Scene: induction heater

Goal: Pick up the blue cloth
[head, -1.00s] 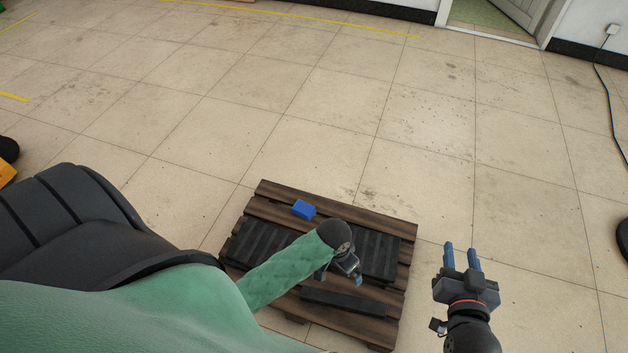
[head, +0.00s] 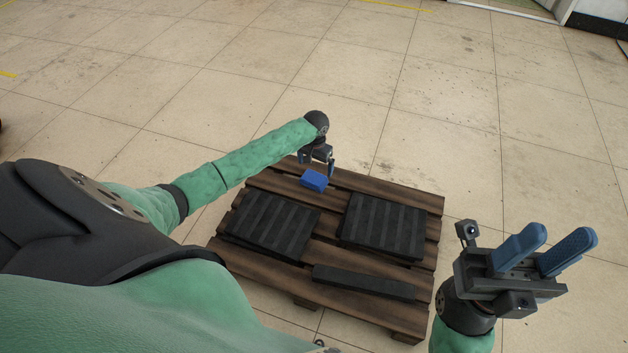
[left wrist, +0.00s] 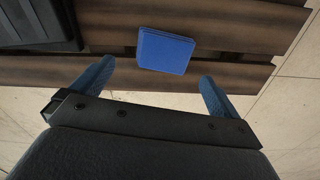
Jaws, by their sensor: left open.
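The blue cloth (head: 313,180) is a small folded block lying on the far part of a brown wooden pallet (head: 425,222). My left gripper (head: 316,166) is open just above and behind the cloth in the head view. In the left wrist view the cloth (left wrist: 165,50) lies ahead of the two spread fingers (left wrist: 155,85), roughly centred between them; nothing is held. Whether the fingers are level with the cloth cannot be told. My right gripper (head: 545,250) is open and empty, to the right of the pallet.
Two black ribbed blocks lie on the pallet, one at left (head: 272,222) and one at right (head: 383,220). A long black bar (head: 364,283) lies near its front. The tiled floor (head: 440,110) around the pallet is clear.

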